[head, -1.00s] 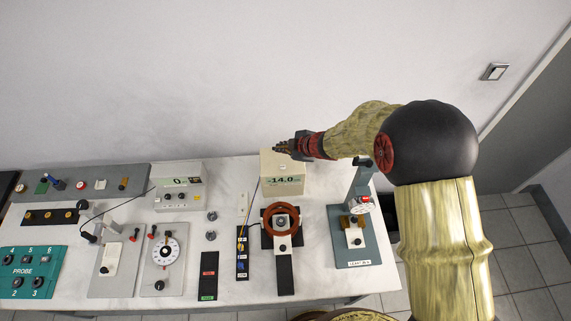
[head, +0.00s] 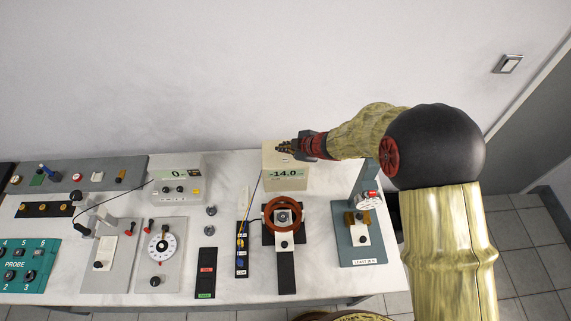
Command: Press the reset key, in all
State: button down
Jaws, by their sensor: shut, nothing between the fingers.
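My gripper (head: 285,148) is shut and empty. It points left and sits in front of or over the upper part of a beige box (head: 287,184) whose display reads -14.0. I cannot tell whether the fingertips touch the box. The gripper and wrist hide part of the box's top. No key marked reset is legible. Another beige meter box (head: 178,178) at the left has a display reading 0 and several small buttons along its lower front, too small to read.
A red ring fixture (head: 283,217) stands in front of the beige box. A grey-blue stand (head: 360,250) is at the right. A dial panel (head: 161,247), black strips and a teal PROBE panel (head: 25,266) lie to the left. Bare white table (head: 222,173) shows between the boxes.

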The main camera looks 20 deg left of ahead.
aim_at(284, 161)
jog(key=shift+f+b, duration=1.15)
jog(key=shift+f, duration=0.8)
jog(key=shift+f, duration=0.2)
jog(key=shift+f, duration=0.2)
jog(key=shift+f+b, duration=0.3)
jog(key=shift+f, duration=0.2)
dwell(0.6)
jog(key=shift+r, duration=0.1)
jog(key=shift+r+p, duration=0.8)
jog(key=shift+p, duration=0.2)
notch_tip(284, 161, up, 5)
jog(key=p, duration=0.5)
